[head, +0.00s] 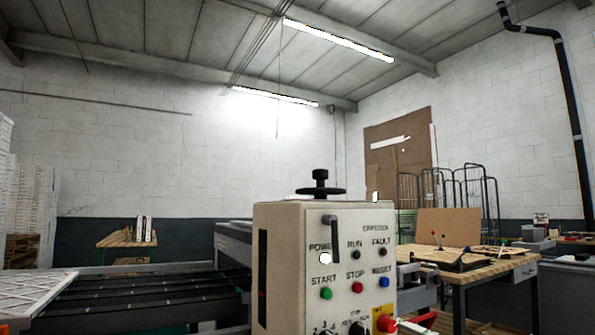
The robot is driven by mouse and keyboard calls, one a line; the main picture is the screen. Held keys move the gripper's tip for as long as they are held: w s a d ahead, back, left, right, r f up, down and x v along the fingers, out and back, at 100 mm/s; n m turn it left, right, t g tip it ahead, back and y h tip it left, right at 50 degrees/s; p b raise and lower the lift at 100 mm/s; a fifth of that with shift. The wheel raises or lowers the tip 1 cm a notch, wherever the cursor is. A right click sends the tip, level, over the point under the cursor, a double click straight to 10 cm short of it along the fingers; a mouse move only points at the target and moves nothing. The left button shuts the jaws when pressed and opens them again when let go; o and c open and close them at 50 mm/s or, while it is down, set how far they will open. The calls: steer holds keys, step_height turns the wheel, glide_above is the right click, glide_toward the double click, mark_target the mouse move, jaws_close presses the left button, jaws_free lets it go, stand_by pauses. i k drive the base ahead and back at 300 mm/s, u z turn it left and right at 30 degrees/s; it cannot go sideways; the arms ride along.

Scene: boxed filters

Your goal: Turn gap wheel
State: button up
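A black handwheel with an upright knob (320,186) stands on top of a cream control box (290,230), near the middle of the head view. It is the only wheel I can make out, and no label naming it shows. The wheel's disc is seen nearly edge-on, so its turned angle cannot be told. My gripper is not in view.
A wooden workbench (480,268) stands at right.

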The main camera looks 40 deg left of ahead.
mark_target(320, 192)
steer(key=u, duration=1)
steer(key=i, duration=0.15)
